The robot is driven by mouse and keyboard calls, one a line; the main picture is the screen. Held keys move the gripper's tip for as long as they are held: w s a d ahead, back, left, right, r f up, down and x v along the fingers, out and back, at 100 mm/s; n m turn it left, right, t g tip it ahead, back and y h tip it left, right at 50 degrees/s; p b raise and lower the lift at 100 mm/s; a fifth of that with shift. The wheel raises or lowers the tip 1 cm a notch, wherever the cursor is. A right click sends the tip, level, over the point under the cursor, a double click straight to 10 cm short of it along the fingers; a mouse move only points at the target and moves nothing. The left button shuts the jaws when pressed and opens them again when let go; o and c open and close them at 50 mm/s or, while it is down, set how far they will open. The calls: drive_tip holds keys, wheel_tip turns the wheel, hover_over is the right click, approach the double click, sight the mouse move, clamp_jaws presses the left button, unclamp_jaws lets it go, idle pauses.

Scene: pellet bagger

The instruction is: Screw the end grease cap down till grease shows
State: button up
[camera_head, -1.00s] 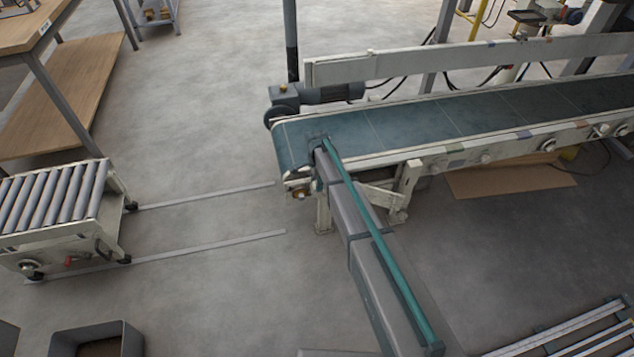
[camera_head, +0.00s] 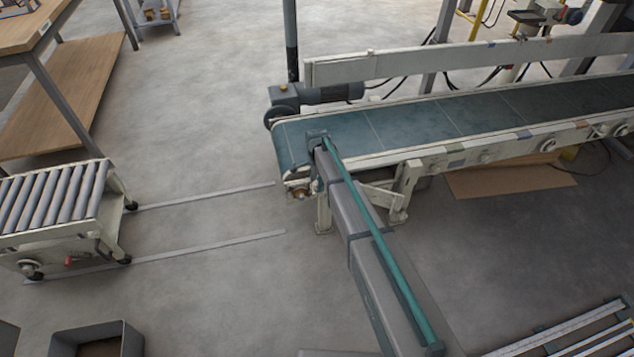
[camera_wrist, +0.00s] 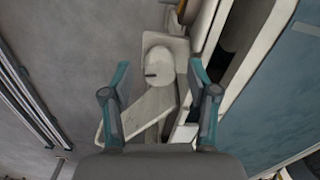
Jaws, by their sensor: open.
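My gripper (camera_wrist: 158,75) is open and empty in the wrist view, with its two teal fingers apart. Between and beyond the fingers is a pale rounded part (camera_wrist: 160,62) with a dark slot or pin, on a whitish plate; no contact shows. I cannot tell whether it is the grease cap. A brownish, brass-like part (camera_head: 300,192) sits at the near left end of the conveyor in the head view. A similar brown part (camera_wrist: 182,9) is cut off by the top of the wrist view. No grease can be made out. The gripper fingers cannot be made out in the head view.
The conveyor's blue-green belt (camera_head: 420,121) runs to the right, and my arm reaches its left end. A drive motor (camera_head: 330,94) sits behind that end. A roller cart (camera_head: 50,200) stands at left. Open floor (camera_head: 210,180) lies between cart and conveyor.

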wheel_tip(320, 180, up, 11)
drive_tip(key=shift+r, duration=0.2)
idle(0.6)
drive_tip(key=s+d+f+n+g+p, duration=0.1)
drive_tip(key=s+d+f+n, duration=0.35)
drive_tip(key=s, duration=0.45)
drive_tip(key=s+d+f+n+g+p, duration=0.1)
drive_tip(key=s+d+f+n, duration=0.35)
drive_tip(key=s, duration=0.45)
drive_tip(key=s+d+f+n+p, duration=0.1)
drive_tip(key=s+d+f+n, duration=0.3)
drive_tip(key=s, duration=0.5)
drive_tip(key=s+d+f+g+p, duration=0.1)
drive_tip(key=s+d, duration=0.2)
drive_tip(key=s, duration=0.7)
drive_tip(key=s+d+f+g+p, duration=0.1)
drive_tip(key=s+d+g, duration=0.1)
drive_tip(key=s, duration=0.9)
drive_tip(key=s+d+f+g+p, duration=0.1)
drive_tip(key=s+d, duration=0.4)
drive_tip(key=s, duration=0.5)
drive_tip(key=shift+s+m+g, duration=0.3)
drive_tip(key=shift+s+g, duration=0.05)
drive_tip(key=shift+g, duration=0.05)
